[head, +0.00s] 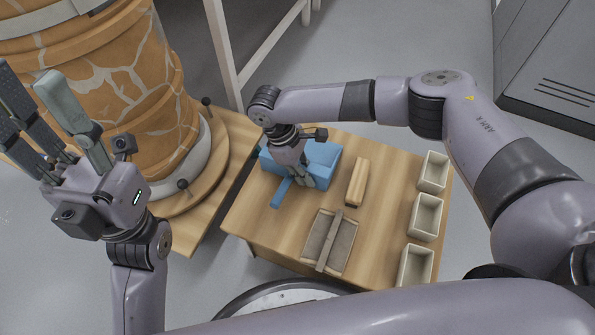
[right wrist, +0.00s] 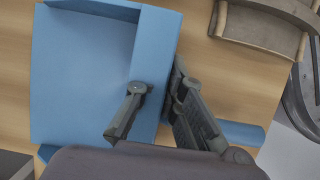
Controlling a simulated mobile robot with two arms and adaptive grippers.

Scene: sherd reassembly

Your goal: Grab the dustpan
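The blue dustpan (head: 322,158) lies on the small wooden table, its handle (head: 281,193) pointing to the lower left in the head view. It fills the left of the right wrist view (right wrist: 80,80), with the handle (right wrist: 242,132) at lower right. My right gripper (head: 299,180) is down at the handle-side wall of the dustpan. In the right wrist view its two fingers (right wrist: 152,105) stand apart on either side of that wall; contact cannot be told. My left gripper (head: 28,80) is raised at the left, fingers spread and empty.
The wooden table (head: 285,228) also holds a wooden block-like object (head: 357,182), a grey tray-like piece with a bar across it (head: 312,242) and white bins (head: 433,172) along the right edge. A large cracked orange vessel (head: 110,80) stands on a round wooden base at left.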

